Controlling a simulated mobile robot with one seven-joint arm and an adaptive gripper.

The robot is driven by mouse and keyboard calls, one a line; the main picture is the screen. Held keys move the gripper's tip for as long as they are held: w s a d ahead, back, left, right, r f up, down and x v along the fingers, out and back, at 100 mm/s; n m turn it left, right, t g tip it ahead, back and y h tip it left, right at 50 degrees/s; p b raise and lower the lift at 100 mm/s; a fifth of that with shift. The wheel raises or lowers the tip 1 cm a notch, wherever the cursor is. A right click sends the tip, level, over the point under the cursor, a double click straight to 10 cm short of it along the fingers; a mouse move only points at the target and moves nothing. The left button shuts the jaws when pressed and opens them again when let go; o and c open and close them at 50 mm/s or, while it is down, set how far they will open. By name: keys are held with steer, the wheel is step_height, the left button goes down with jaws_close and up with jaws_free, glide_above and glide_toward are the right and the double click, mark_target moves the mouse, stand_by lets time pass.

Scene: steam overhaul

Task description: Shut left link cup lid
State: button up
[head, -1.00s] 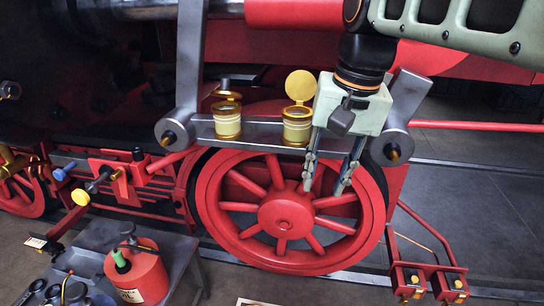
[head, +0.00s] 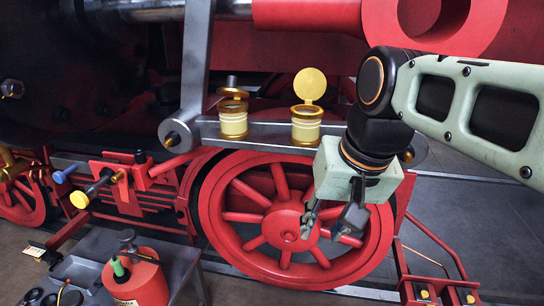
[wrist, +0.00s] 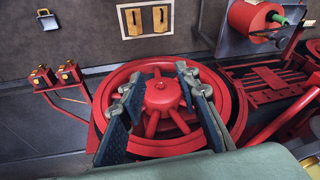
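Two brass cups with cream bodies stand on the grey link bar in the head view. The left cup (head: 233,124) has a gold lid (head: 232,92) tipped low over its dark mouth, apparently with a gap; its exact angle is hard to tell. The right cup (head: 306,130) has its round gold lid (head: 310,84) standing upright, open. My gripper (head: 328,228) is open and empty, in front of the red wheel, below and to the right of both cups.
The red spoked wheel (head: 287,219) is behind my gripper. The grey link bar (head: 268,134) has large bolted ends. A red can (head: 137,281) stands on the grey bench at lower left. Red bracket boxes (head: 436,292) are at lower right.

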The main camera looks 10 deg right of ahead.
steer(key=w+a+r+n+t+y+b, duration=0.1)
steer(key=w+a+r+t, duration=0.15)
steer(key=r, duration=0.25)
steer(key=w+a+r+n+t+y+b, duration=0.1)
steer(key=w+a+r+t, duration=0.1)
steer(key=w+r, duration=0.25)
steer(key=n+t+y+b, duration=0.1)
steer(key=t+y, duration=0.3)
glide_toward(234, 80)
steer(key=x, duration=0.9)
steer(key=shift+w, duration=0.15)
steer(key=shift+c, duration=0.5)
jaws_close()
